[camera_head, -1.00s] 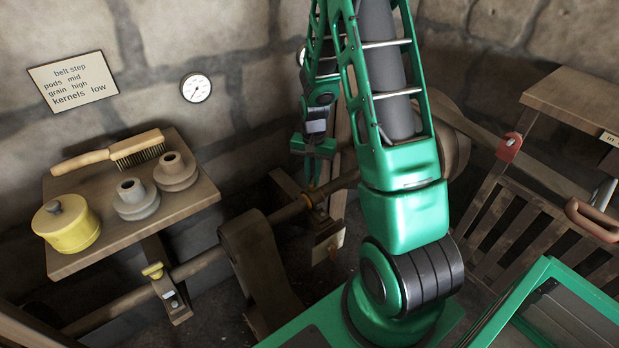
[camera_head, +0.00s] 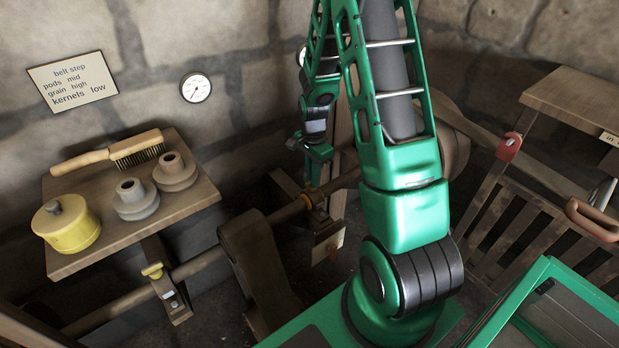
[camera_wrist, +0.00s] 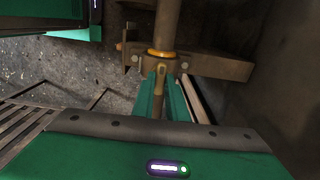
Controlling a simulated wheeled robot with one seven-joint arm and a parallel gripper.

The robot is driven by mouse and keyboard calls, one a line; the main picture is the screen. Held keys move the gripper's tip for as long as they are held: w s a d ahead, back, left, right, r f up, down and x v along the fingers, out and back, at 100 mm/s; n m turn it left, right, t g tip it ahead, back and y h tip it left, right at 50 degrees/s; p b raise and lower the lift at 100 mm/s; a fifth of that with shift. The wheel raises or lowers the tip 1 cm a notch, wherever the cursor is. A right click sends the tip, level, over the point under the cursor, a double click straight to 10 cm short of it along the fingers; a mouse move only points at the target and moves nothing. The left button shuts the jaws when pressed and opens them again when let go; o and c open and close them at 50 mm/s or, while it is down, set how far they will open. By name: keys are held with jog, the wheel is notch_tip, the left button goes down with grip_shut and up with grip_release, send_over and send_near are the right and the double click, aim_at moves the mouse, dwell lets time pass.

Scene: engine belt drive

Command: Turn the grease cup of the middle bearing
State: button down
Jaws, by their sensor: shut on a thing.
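The middle bearing (camera_head: 327,232) carries the long shaft (camera_head: 287,212) below my gripper, with a yellow-orange ring around the shaft beside it. In the wrist view the bearing block (camera_wrist: 215,64) crosses the shaft (camera_wrist: 166,22). My gripper (camera_head: 317,182) reaches down over this bearing. In the wrist view its two green fingers (camera_wrist: 162,98) are shut on a small tan-brown piece, the grease cup (camera_wrist: 160,76). The fingers hide much of the cup, and I cannot tell how far it is turned.
A nearer bearing with a yellow cup (camera_head: 152,270) stands at left. A wooden shelf (camera_head: 190,205) holds a yellow pot (camera_head: 67,224), a brush (camera_head: 137,148) and two grey stepped pieces. A large wheel (camera_head: 262,265) sits between the bearings. A slatted gate (camera_head: 510,225) stands at right.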

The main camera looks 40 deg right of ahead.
jog(key=shift+w+a, duration=0.1)
jog(key=shift+a, duration=0.1)
jog(key=c, duration=1.8)
grip_release()
jog(key=shift+o, duration=0.2)
jog(key=shift+d, duration=0.1)
notch_tip(320, 180, up, 11)
jog(key=shift+f, duration=0.15)
